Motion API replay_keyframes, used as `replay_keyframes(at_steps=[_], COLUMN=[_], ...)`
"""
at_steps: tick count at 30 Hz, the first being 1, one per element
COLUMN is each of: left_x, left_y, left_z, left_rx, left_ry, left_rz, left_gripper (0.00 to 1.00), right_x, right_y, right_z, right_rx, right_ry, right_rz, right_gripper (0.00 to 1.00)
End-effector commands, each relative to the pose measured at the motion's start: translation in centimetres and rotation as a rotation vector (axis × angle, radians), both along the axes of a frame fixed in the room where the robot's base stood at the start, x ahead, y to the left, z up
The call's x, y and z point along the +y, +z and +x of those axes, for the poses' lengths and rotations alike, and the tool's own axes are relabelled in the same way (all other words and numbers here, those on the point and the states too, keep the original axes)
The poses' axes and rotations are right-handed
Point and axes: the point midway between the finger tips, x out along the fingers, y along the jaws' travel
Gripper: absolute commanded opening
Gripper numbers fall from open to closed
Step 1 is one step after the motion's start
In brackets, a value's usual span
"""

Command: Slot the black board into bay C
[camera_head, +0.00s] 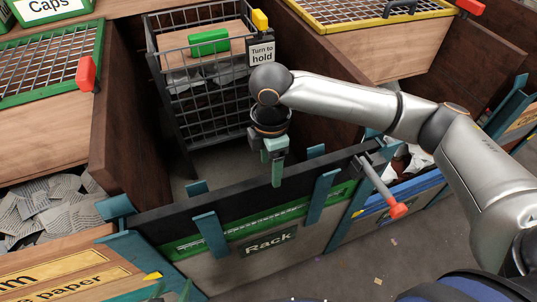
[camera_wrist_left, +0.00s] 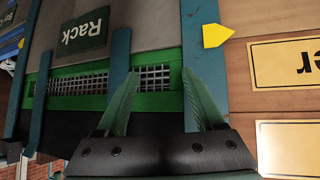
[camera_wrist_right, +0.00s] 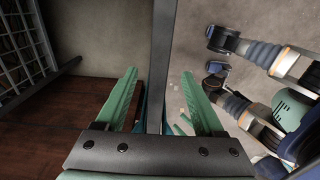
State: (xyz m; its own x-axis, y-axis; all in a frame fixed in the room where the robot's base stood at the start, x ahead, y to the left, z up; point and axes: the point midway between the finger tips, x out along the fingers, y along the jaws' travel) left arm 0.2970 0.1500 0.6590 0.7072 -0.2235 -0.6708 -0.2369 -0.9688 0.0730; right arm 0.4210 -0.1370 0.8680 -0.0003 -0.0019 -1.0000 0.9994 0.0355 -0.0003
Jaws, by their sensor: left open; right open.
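The black board (camera_head: 240,202) stands on edge along the front of the middle bay, above the green-trimmed panel with the "Rack" sign (camera_head: 269,243). Teal posts (camera_head: 210,235) stand in front of it. My right gripper (camera_head: 271,170) is open above the board's top edge; in the right wrist view that edge (camera_wrist_right: 162,60) runs between its spread fingers. No grip on it shows. No bay letter is readable.
A wire cage cart (camera_head: 205,95) with a "Turn to hold" sign (camera_head: 262,53) stands inside the bay. Dark wooden walls (camera_head: 125,140) flank it. A red-tipped lever (camera_head: 398,210) sticks out at the right front. Paper scraps (camera_head: 50,210) fill the left bay.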

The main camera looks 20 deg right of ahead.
Motion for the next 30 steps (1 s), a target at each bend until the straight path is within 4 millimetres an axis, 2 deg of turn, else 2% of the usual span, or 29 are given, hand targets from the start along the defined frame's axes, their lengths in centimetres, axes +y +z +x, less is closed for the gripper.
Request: replay_keyframes(at_steps=[1,6,13,19,28,30], left_x=[-0.1,-0.5,-1.0,-1.0,-1.0,-1.0], left_y=[-0.4,-0.7,-1.0,-1.1,-0.9,-0.9], left_z=[-0.2,-0.2,0.0,0.1,0.3,0.3], left_rx=[0.005,0.006,0.006,0.007,0.004,0.003], left_ry=[-0.003,-0.010,-0.020,-0.022,-0.023,-0.022], left_rz=[-0.001,-0.006,-0.013,-0.010,-0.010,-0.010], left_gripper=[0.70,0.70,0.70,0.70,0.70,0.70], right_x=[-0.1,0.0,0.0,0.1,0.1,0.0], right_y=[-1.3,-4.7,-8.2,-9.4,-9.5,-9.5], right_z=[-0.1,-0.1,0.0,0.0,0.0,0.0], right_rx=[0.004,0.003,0.000,-0.002,-0.002,-0.002], right_ry=[-0.002,-0.001,-0.001,0.000,0.000,0.000], right_rz=[-0.002,-0.001,0.000,0.001,0.001,0.001], right_gripper=[0.70,0.70,0.70,0.70,0.70,0.62])
